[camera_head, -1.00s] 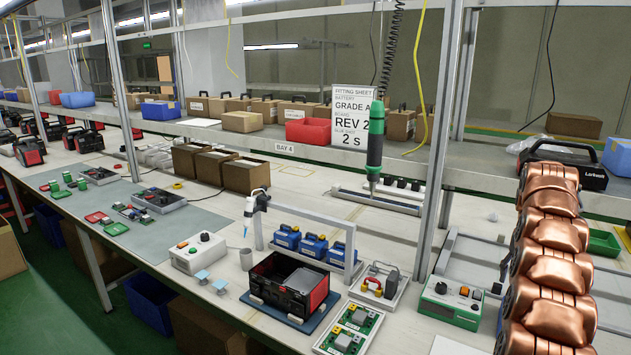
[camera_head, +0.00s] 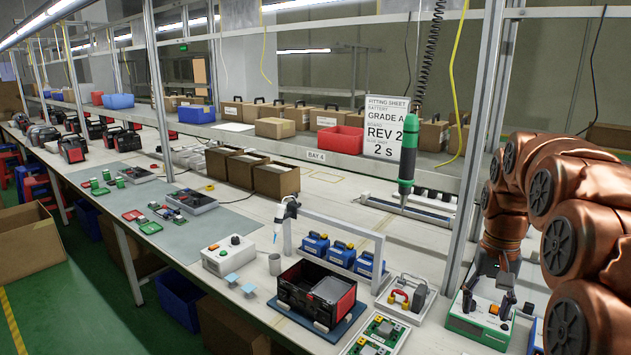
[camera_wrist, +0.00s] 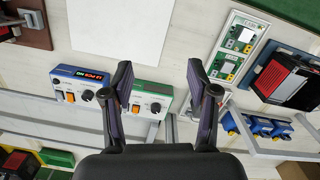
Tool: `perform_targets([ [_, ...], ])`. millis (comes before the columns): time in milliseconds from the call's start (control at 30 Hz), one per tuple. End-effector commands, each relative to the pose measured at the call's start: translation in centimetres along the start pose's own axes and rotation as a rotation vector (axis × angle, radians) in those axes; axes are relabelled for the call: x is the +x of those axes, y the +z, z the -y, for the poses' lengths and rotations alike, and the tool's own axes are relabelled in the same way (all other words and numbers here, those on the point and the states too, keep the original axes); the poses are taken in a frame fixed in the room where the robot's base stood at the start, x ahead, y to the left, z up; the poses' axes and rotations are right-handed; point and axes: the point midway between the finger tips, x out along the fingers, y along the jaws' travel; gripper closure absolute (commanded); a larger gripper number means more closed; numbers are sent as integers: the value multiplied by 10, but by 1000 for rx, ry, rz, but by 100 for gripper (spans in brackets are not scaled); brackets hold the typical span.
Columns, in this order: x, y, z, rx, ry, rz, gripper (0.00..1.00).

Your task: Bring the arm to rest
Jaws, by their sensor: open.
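My arm (camera_head: 560,190) arches in at the right of the head view, with copper-coloured links bent over and reaching down. My gripper (camera_head: 488,303) hangs at its end, pointing down over the green-and-white tester (camera_head: 462,325) on the bench. In the wrist view my gripper (camera_wrist: 160,78) shows two dark fingers spread apart with nothing between them. The tester (camera_wrist: 150,97) lies below and partly behind the left finger. I cannot tell the exact height of the fingers above it.
A blue tester with a red display (camera_wrist: 80,80) is beside the green one. The black-and-red case (camera_head: 305,290), board tray (camera_head: 375,332) and blue batteries (camera_head: 342,255) stand left of my gripper. A hanging green screwdriver (camera_head: 407,160) and an upright post (camera_head: 470,165) are nearby.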

Motion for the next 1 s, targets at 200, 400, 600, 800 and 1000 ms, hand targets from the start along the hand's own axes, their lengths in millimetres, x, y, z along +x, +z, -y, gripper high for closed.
perform_targets([
  [200, -2, 61, 24, -82, 6, 13, 41],
  [400, 4, 118, 38, -149, 12, 25, 41],
  [600, 17, 176, 45, -214, 19, 38, 41],
  [800, 34, 234, 45, -276, 25, 50, 41],
  [1000, 56, 286, 39, -329, 33, 64, 41],
])
